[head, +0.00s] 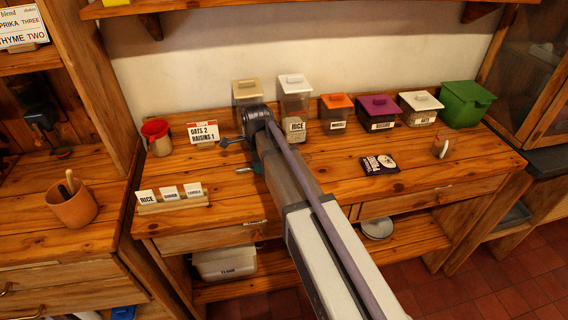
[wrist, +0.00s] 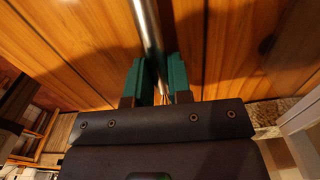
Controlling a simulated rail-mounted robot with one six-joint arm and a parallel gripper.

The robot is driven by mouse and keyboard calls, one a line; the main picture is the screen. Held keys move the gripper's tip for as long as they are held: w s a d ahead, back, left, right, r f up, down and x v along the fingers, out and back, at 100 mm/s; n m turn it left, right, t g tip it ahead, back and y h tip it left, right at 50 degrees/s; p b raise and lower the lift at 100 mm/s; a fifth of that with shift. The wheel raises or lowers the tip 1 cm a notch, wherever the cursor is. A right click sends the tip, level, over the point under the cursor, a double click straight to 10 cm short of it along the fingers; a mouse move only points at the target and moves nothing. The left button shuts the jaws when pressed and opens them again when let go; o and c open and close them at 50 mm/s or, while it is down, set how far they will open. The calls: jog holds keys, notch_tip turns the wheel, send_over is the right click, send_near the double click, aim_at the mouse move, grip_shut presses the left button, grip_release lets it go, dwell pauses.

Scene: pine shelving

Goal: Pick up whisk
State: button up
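The whisk (wrist: 148,30) shows in the wrist view as a shiny metal rod running up from between the fingers, with a few thin wires low beside the right finger. My gripper (wrist: 157,78) has teal fingers, one on each side of the rod with no clear gap, so it looks shut on it. The whisk is hard to make out there. I cannot tell whether it touches the counter.
A rice jar (head: 295,97) and several lidded containers line the back. A dark packet (head: 380,165) lies to the right. A card holder (head: 172,201) stands at the front left.

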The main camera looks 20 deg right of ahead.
grip_shut()
notch_tip(320, 180, up, 10)
jog(key=p, duration=1)
